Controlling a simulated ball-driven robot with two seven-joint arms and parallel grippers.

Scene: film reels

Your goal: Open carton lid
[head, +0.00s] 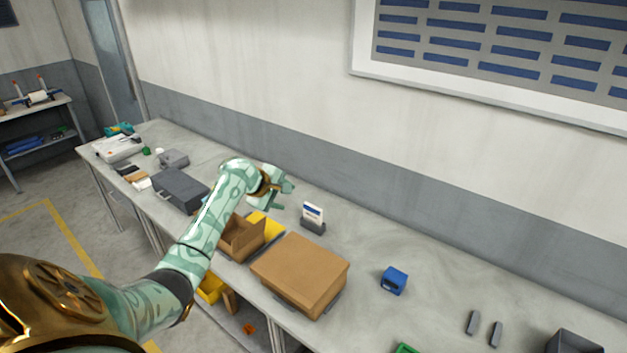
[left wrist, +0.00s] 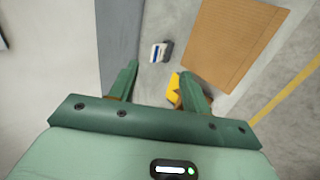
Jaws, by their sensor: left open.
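A brown carton (head: 303,268) stands on the bench right of the middle, with its flat lid shut on top. The carton's top (left wrist: 233,40) also shows at the upper right of the left wrist view. My left gripper (head: 285,196) is above the bench, behind and left of the carton, apart from it. Its fingers are open with nothing held between them; they also show in the left wrist view (left wrist: 159,74). My right gripper is not in view.
An open brown box (head: 238,240) and a yellow bin (head: 266,226) sit left of the carton. A card holder (head: 313,219) stands behind it. A blue device (head: 394,280) lies to its right, with clear bench between. A grey box (head: 181,190) is farther left.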

